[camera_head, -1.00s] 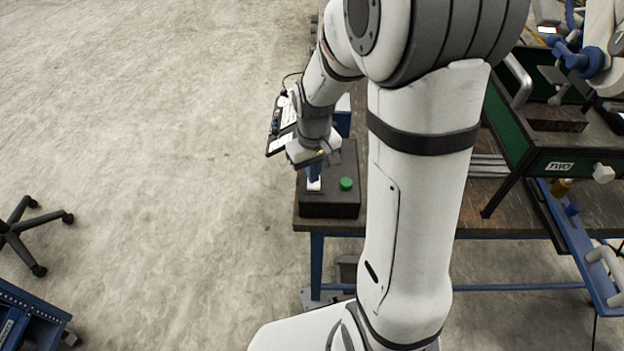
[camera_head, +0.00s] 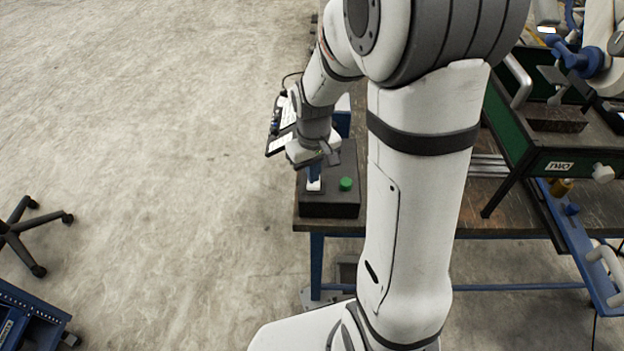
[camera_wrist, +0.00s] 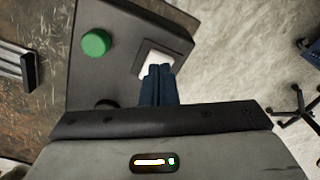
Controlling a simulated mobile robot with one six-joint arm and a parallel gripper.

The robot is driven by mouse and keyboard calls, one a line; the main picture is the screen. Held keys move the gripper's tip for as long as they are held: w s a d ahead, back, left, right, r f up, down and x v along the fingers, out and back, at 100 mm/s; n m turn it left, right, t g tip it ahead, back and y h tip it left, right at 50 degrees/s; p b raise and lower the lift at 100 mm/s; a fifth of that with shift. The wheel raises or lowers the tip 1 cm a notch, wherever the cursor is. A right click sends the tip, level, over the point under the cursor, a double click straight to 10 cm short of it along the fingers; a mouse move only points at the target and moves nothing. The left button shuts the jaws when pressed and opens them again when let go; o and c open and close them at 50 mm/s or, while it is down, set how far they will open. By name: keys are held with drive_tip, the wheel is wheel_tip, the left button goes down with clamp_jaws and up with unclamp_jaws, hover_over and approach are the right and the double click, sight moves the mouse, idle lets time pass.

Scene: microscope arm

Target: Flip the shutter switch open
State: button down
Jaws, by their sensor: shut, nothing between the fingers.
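The shutter switch is a white rocker in a dark frame on a black control box (camera_head: 342,208). In the wrist view the white switch (camera_wrist: 159,59) shows just beyond my fingertips, which hide its near part. It also shows in the head view (camera_head: 313,186), below my gripper (camera_head: 315,176). My gripper's blue fingers (camera_wrist: 159,70) are shut together with nothing between them. The tips are at the switch; I cannot tell whether they touch it. Which way the rocker is tipped is not clear.
A green round button (camera_wrist: 96,42) is on the same box, left of the switch in the wrist view. A dark round knob (camera_wrist: 106,104) is partly hidden by my gripper. A tablet-like panel (camera_head: 281,125) stands behind. Open floor lies to the left.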

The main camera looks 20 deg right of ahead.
sight(314, 185)
drive_tip(key=shift+f+b, duration=0.8)
drive_tip(key=shift+f, duration=0.2)
idle(0.4)
drive_tip(key=shift+r, duration=0.1)
drive_tip(key=shift+r+p, duration=2.5)
drive_tip(key=shift+r, duration=0.9)
drive_tip(key=s+r+m+t, duration=0.2)
drive_tip(key=s+r+t, duration=0.1)
drive_tip(key=s+r, duration=0.9)
drive_tip(key=shift+s+r, duration=0.25)
drive_tip(key=shift+s, duration=0.95)
